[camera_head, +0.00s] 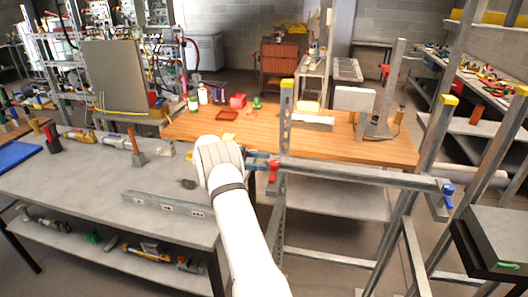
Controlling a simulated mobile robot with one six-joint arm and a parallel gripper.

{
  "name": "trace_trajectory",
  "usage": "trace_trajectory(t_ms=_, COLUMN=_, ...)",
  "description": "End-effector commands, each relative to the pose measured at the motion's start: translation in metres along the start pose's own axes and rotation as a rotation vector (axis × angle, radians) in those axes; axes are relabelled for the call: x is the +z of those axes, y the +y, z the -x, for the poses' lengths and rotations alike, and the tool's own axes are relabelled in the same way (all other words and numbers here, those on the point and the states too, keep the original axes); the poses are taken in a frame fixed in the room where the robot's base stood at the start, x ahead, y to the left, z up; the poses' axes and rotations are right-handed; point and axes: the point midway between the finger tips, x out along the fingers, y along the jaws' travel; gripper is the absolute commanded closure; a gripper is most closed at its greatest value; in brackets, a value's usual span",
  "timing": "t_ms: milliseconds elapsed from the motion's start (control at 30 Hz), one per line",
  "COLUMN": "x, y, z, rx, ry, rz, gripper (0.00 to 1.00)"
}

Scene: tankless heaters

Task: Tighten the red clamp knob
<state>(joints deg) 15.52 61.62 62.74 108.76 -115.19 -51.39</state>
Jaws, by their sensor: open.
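The red clamp knob (273,172) hangs at the left end of a horizontal metal bar (360,172), beside an upright steel post. My white arm reaches up from the bottom of the view, and its wrist bends right toward the knob. My gripper (262,163) is small here, dark with a blue tint, and open just at the left of the knob. Its fingers are hard to make out, and I cannot tell whether they touch the knob or stand around it. A blue knob (448,190) sits at the bar's right end.
A grey workbench (80,185) with tools and a slotted metal rail (165,204) lies to the left. A wooden-topped bench (350,147) stands behind the bar. Yellow-capped steel posts (425,170) rise at the right. A dark box (495,240) is at lower right.

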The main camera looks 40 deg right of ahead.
Motion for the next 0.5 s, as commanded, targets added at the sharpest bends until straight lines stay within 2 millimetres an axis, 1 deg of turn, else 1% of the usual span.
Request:
trace_trajectory(t_ms=33, x=-0.0059, y=0.0006, z=0.0010, rx=0.001, ry=0.000, rz=0.002, gripper=0.46)
trace_trajectory(t_ms=500, x=0.0002, y=0.0033, z=0.0035, rx=0.008, ry=0.000, rz=-0.001, gripper=0.46)
